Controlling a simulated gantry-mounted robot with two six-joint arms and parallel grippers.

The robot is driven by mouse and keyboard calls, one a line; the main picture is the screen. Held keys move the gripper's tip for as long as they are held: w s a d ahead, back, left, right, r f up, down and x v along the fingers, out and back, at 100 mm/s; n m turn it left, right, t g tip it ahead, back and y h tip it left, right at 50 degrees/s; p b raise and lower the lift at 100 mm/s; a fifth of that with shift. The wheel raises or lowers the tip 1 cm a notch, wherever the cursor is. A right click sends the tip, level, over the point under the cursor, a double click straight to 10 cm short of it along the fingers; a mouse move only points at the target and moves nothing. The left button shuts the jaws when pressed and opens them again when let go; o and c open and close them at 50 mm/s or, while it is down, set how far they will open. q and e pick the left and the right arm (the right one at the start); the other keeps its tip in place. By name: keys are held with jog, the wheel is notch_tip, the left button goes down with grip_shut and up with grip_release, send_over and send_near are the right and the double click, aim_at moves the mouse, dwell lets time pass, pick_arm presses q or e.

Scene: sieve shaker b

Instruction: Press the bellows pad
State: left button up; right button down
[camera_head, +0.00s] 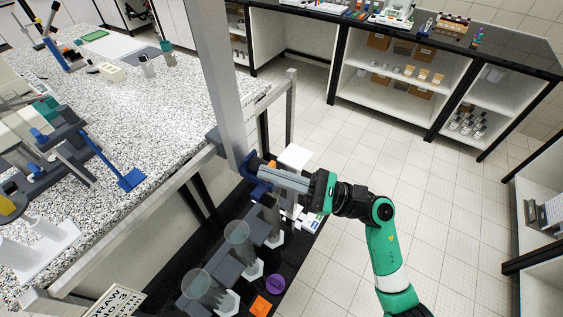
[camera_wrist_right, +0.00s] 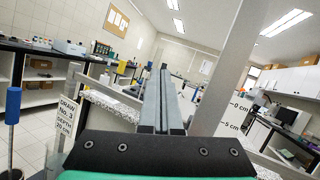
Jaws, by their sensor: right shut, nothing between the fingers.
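I cannot tell for sure which thing is the bellows pad. A flat blue pad (camera_head: 131,179) on a blue rod lies on the speckled bench at left. An orange square (camera_head: 261,306) and a purple round piece (camera_head: 275,283) lie on the dark low surface at the bottom. My right gripper (camera_head: 262,174) is shut and empty, pointing left beside the upright grey post, close to a blue bracket (camera_head: 256,190); contact cannot be told. Its closed fingers (camera_wrist_right: 163,75) also show in the right wrist view. My left gripper is not in view.
The grey post (camera_head: 222,80) rises beside the speckled bench (camera_head: 175,90); it carries a centimetre scale in the right wrist view. A dark machine (camera_head: 55,160) sits at left. Tiled floor at right is free.

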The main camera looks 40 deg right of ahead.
jog(key=s+d+f+m+h+p, duration=0.1)
jog(key=s+d+f+m+h, duration=0.2)
jog(key=d+f, duration=0.3)
jog(key=s+d+f+m+h+p, duration=0.1)
jog(key=s+d+f+m+h, duration=0.2)
jog(key=f, duration=0.6)
jog(key=d+m+h, duration=0.2)
jog(key=d+h, duration=0.1)
jog(key=shift+s+f+p, duration=0.25)
jog(key=shift+f+p, duration=0.1)
jog(key=shift+p, duration=0.05)
jog(key=b+x, duration=0.1)
jog(key=x, duration=1.3)
jog(key=shift+r, duration=0.2)
jog(key=shift+d, duration=0.15)
jog(key=shift+b+x, duration=0.5)
jog(key=shift+x, duration=0.5)
jog(key=shift+s, duration=0.1)
